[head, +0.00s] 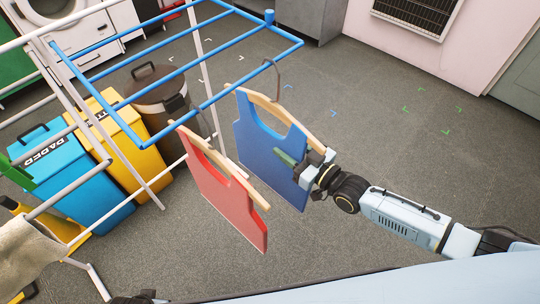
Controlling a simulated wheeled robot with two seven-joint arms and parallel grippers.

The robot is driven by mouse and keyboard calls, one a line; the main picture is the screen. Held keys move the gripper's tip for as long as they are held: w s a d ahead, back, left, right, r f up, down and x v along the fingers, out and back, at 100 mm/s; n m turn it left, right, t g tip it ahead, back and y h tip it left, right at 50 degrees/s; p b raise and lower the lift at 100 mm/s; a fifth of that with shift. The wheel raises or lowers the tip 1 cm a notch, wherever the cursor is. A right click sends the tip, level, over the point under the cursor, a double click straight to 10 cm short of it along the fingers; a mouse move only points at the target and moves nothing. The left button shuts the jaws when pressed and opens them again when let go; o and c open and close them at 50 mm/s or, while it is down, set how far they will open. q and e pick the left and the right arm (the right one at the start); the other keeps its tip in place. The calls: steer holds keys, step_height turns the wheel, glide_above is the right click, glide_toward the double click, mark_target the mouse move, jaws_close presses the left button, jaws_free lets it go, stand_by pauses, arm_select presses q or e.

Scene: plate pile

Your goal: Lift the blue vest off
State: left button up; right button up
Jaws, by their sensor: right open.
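The blue vest (262,148) hangs on a wooden hanger (290,121) whose metal hook goes up to the front right part of the blue rack frame (262,57). The red vest (222,190) hangs on another wooden hanger (238,180), in front and to the left of the blue one. My right gripper (304,160) is open at the right edge of the blue vest, by the lower end of its hanger. One green-padded finger overlaps the vest in the picture. I cannot tell whether it touches. My left gripper is not in view.
A blue bin (65,170), a yellow bin (118,130) and a dark lidded bin (162,98) stand behind the rack at left. White rack poles (205,75) stand around them. A beige cloth (28,255) hangs at lower left. The floor (400,110) at right is clear.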

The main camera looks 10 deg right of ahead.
steer(key=shift+c, duration=0.4)
jaws_close()
steer(key=shift+r, duration=0.15)
